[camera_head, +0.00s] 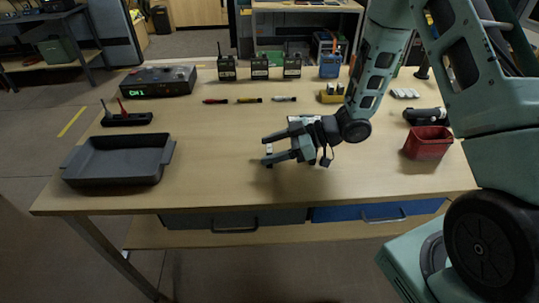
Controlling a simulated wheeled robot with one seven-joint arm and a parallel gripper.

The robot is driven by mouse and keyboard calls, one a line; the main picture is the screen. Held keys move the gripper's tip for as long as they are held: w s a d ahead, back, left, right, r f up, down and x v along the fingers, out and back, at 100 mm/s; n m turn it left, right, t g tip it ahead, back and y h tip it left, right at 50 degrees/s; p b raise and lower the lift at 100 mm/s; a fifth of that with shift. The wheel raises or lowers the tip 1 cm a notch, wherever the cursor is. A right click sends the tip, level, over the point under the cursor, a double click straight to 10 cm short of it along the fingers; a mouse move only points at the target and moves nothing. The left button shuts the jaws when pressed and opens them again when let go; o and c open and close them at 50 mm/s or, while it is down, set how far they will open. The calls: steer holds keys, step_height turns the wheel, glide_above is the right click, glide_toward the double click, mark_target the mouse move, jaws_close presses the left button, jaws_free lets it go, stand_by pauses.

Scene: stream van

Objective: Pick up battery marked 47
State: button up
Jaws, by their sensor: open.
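My gripper (268,150) is open and hangs over the middle of the workbench, its fingers pointing left. A small pale patch shows by the fingertips; I cannot tell whether it is an object or part of the gripper. No number 47 can be read on anything. Small white blocks (405,93) lie in a row at the right back of the bench, well to the right of the gripper. A yellow item (331,96) with small upright pieces stands behind the gripper. I cannot tell which of these, if any, is the battery.
The workbench (230,180) holds a grey tray (117,160), a radio unit (158,82), several handheld radios (259,68) at the back, a red bin (427,143) and a black cylinder (426,115). Small coloured tools (249,100) lie mid-bench. The front middle is clear.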

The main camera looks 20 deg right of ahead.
steer(key=c, duration=1.1)
steer(key=shift+o, duration=0.2)
steer(key=shift+r, duration=0.1)
